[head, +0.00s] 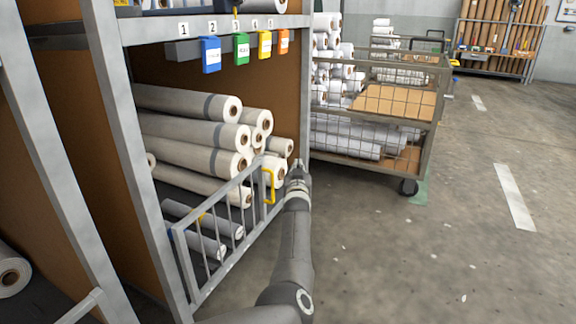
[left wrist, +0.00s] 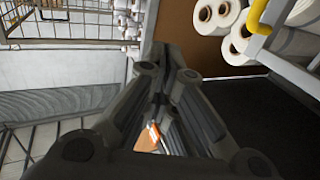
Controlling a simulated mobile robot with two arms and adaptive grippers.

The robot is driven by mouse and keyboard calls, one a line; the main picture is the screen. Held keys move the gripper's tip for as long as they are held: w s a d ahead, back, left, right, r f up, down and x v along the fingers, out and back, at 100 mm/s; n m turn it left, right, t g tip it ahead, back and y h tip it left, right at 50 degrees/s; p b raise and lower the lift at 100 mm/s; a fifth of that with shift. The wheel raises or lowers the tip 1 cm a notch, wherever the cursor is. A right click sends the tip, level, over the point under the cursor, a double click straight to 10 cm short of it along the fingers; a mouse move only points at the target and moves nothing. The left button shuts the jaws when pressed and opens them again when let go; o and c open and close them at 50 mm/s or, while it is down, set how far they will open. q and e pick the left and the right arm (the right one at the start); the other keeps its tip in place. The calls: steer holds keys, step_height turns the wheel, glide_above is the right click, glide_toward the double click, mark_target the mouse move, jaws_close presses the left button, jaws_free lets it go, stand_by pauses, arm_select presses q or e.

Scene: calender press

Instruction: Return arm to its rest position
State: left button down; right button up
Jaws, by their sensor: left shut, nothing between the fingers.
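My left arm reaches forward from the bottom of the head view. Its gripper (head: 298,170) is beside the right end of a grey barred gate (head: 228,205) at the front of a shelf rack. The gripper is shut and empty. A yellow handle (head: 270,186) on the gate is just left of the gripper, and I see a gap between them. In the left wrist view the gripper fingers (left wrist: 158,105) fill the middle, and the yellow handle (left wrist: 259,16) shows at the top right, apart from them. My right gripper is not in view.
Large fabric rolls (head: 195,132) lie stacked in the rack behind the gate. Coloured tags (head: 241,47) hang from its upper beam. A wire cart (head: 375,110) with white rolls stands beyond. The floor (head: 430,250) to the right is open.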

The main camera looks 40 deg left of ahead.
arm_select(q)
steer(key=shift+d, duration=0.3)
